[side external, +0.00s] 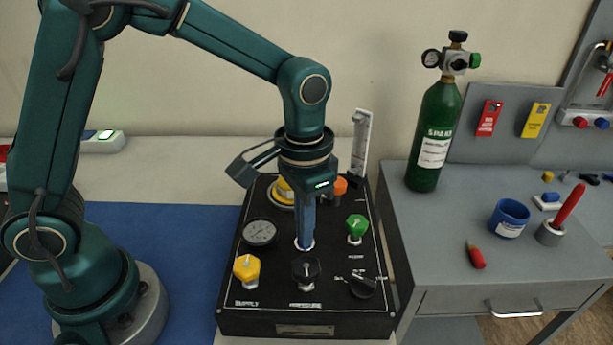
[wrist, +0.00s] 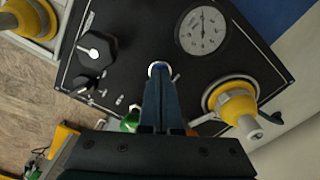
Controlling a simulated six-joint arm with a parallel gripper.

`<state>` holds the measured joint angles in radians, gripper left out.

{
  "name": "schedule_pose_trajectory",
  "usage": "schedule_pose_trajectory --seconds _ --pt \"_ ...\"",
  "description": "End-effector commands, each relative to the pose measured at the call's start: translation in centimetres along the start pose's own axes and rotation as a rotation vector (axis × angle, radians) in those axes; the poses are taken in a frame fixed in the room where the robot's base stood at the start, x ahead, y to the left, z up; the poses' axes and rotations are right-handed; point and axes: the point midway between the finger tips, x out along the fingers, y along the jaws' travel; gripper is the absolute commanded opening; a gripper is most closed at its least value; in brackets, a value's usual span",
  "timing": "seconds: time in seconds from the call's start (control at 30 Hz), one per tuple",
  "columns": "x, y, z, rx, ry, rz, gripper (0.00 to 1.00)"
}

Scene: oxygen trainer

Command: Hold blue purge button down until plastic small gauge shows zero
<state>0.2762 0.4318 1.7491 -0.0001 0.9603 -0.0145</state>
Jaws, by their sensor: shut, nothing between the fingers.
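My gripper (side external: 306,242) is shut and empty. It points straight down at the black panel (side external: 340,318), its fingertips on or just above a button in a white ring (side external: 304,246). In the wrist view a bit of blue button with a pale rim (wrist: 159,66) shows at the fingertips (wrist: 158,72); the fingers hide most of it. I cannot tell how far the button is pressed. A small round gauge (side external: 260,232) sits left of the fingers. In the wrist view the gauge (wrist: 203,30) shows its needle pointing up the picture; its numbers are too small to read.
A black selector (side external: 362,287) is at front right. A green cylinder (side external: 434,135) and a blue cup (side external: 509,217) stand on the grey cabinet at right.

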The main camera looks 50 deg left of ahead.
Motion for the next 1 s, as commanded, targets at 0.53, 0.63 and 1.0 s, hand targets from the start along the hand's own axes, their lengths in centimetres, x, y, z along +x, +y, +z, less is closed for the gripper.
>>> schedule_pose_trajectory --seconds 0.53,0.63,1.0 --pt "-0.1 0.0 0.0 0.0 -0.002 0.0 0.0" --pt "-0.6 0.0 0.0 0.0 0.001 0.0 0.0" --pt "-3.4 0.0 -0.1 0.0 0.002 0.0 0.0"
